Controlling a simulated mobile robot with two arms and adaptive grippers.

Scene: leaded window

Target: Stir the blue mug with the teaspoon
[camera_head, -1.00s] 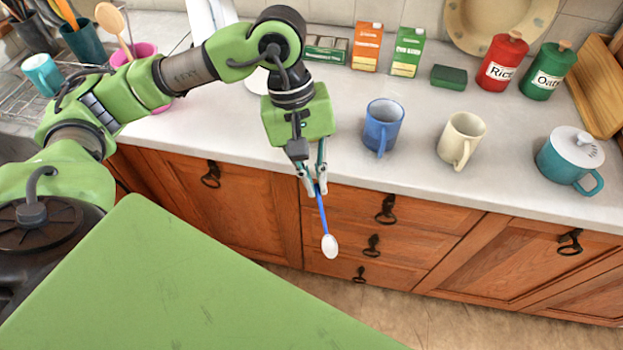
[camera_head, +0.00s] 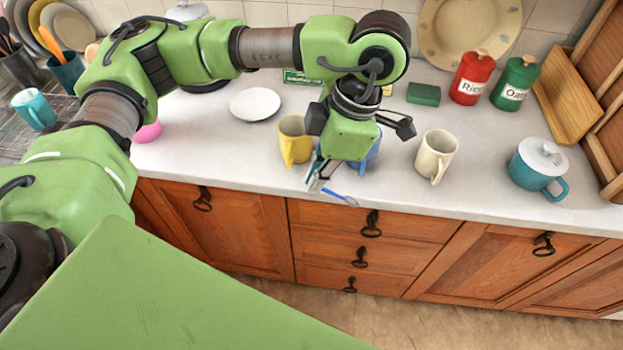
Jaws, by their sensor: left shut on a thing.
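The blue mug (camera_head: 371,158) stands on the counter near its front edge, mostly hidden behind my left gripper. My left gripper (camera_head: 320,180) is shut on the teaspoon (camera_head: 338,195), just left of and in front of the blue mug. The teaspoon has a blue handle and a pale bowl. It slants to the right, its bowl near the counter's front edge and outside the mug. I cannot tell whether spoon or gripper touches anything else. My right gripper is not in view.
A yellow mug (camera_head: 294,140) stands left of the gripper and a cream mug (camera_head: 436,156) right of the blue mug. A teal lidded pot (camera_head: 537,168) is farther right. A white plate (camera_head: 256,104) lies behind. Red (camera_head: 472,78) and green (camera_head: 515,84) canisters stand at the back.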

